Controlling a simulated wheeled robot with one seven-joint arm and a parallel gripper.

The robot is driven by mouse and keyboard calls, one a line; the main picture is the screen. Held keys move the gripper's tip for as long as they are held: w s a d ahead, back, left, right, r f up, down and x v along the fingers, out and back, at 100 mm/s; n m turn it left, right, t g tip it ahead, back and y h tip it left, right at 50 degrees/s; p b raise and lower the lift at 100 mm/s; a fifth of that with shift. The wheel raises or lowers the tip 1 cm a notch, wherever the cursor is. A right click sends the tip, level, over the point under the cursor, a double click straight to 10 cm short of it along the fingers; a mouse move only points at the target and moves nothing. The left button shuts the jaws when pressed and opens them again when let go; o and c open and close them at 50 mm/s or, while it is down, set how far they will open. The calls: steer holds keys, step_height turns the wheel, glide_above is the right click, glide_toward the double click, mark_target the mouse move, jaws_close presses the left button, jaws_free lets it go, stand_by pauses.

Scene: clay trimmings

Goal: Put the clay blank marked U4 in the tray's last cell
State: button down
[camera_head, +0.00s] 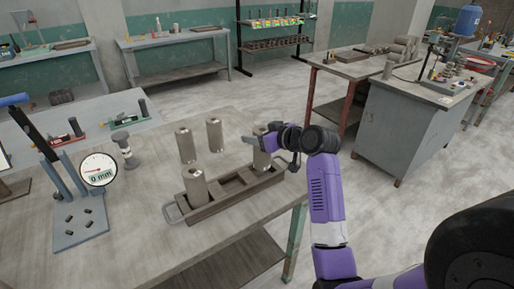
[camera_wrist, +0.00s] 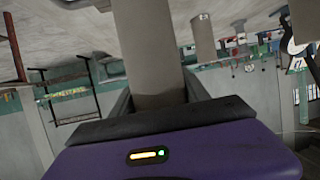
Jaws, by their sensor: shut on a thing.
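My gripper (camera_head: 262,139) is shut on a grey-brown clay blank (camera_head: 262,160) at the right end of the wooden tray (camera_head: 225,202). In the wrist view the held blank (camera_wrist: 147,50) stands between the fingers. The held blank is upright at the tray's right end cell; I cannot tell if its base rests on the cell floor. Another blank (camera_head: 195,186) stands in the tray's left end. The middle cells between them look empty. Two more blanks, one at the left (camera_head: 185,145) and one at the right (camera_head: 214,134), stand on the table behind the tray. No U4 mark is legible.
The tray lies near the front right edge of the grey table (camera_head: 130,225). A blue lever press (camera_head: 75,205) and a round dial reading 0 mm (camera_head: 98,170) stand at the left. Other benches are farther off.

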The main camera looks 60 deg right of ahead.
mark_target(257, 148)
steer(key=shift+f, duration=2.2)
steer(key=shift+f, duration=0.2)
steer(key=c, duration=0.5)
jaws_free()
